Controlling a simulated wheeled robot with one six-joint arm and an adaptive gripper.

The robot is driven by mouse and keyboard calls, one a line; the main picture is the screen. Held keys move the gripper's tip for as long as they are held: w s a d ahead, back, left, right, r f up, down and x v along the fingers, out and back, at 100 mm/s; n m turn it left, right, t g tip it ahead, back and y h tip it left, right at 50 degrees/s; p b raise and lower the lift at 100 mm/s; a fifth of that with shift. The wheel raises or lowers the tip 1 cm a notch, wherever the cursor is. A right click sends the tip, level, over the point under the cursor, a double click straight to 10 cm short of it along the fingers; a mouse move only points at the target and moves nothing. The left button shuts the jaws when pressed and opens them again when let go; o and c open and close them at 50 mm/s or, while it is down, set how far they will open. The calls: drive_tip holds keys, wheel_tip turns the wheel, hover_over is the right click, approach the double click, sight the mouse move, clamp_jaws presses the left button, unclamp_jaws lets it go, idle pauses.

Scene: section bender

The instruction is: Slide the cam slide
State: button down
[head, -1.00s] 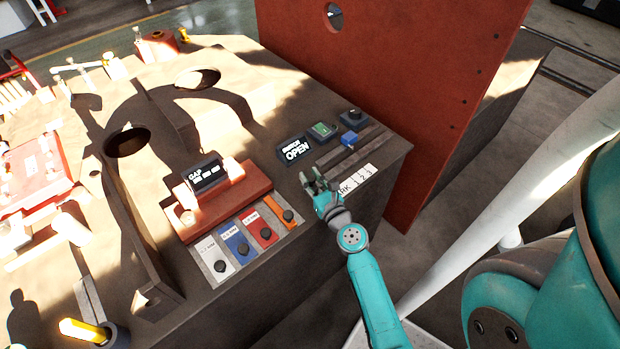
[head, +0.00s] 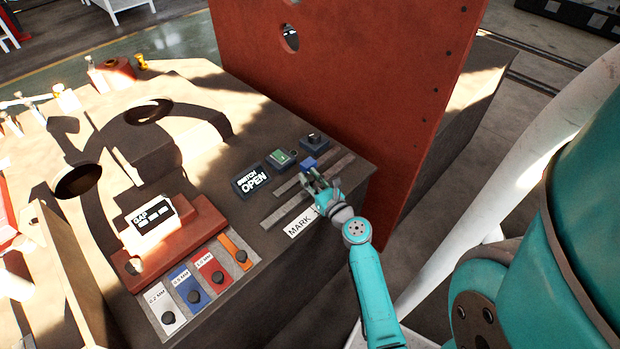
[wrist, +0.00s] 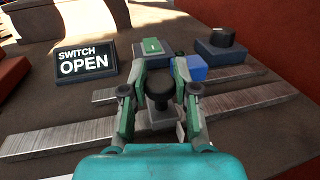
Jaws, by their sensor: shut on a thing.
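The cam slide appears as a black knob (wrist: 160,90) on a small grey block (wrist: 158,119) between two flat metal rails (wrist: 68,132) in the wrist view. My gripper (wrist: 161,72) is shut on the knob, one finger on each side. In the head view my gripper (head: 318,179) is over the rails (head: 284,211) and hides the knob. A blue block (wrist: 190,69) sits just beyond my fingers; it also shows in the head view (head: 308,163). Whether it belongs to the slide I cannot tell.
A sign reading SWITCH OPEN (head: 251,181), a green-topped box (head: 281,158) and a black dial box (head: 314,141) stand close by. A MARK label (head: 300,226) lies in front of the rails. A tall red plate (head: 345,90) rises behind.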

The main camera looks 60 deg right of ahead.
drive_tip(key=shift+d, duration=0.15)
drive_tip(key=c, duration=0.9)
unclamp_jaws()
drive_tip(key=shift+o, duration=0.2)
drive_tip(key=shift+s, duration=0.1)
drive_tip(key=v, duration=1.1)
drive_tip(key=shift+s+a, duration=0.25)
drive_tip(key=shift+s, duration=0.1)
